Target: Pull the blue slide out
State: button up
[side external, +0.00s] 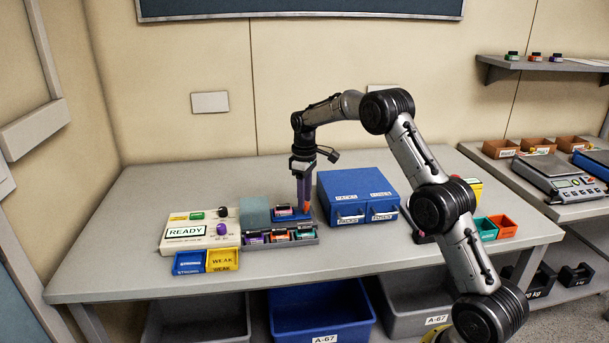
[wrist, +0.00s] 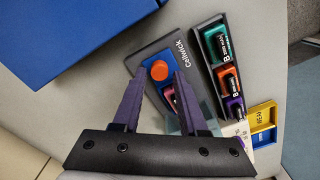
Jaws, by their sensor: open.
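The blue slide (side external: 291,217) sits low in a grey housing marked Cellwick (wrist: 183,47), beside a teal block (side external: 255,214). An orange knob (wrist: 159,70) stands on the slide, with a pink cell (wrist: 169,97) behind it, partly hidden by a finger. My gripper (wrist: 159,82) is open, its purple fingers pointing down at the slide. In the wrist view the fingertips lie on either side of the knob. In the side view my gripper (side external: 305,206) is right at the knob and covers part of it. I cannot tell whether the fingers touch it.
A rack of several cells (side external: 280,236) stands in front of the housing. A blue drawer box (side external: 355,186) stands close on the right. A READY panel (side external: 200,230) and blue and yellow bins (side external: 222,260) are at left. The table is clear behind.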

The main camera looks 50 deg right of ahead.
notch_tip(320, 180, up, 12)
jog(key=shift+r, duration=0.25)
dwell(0.4)
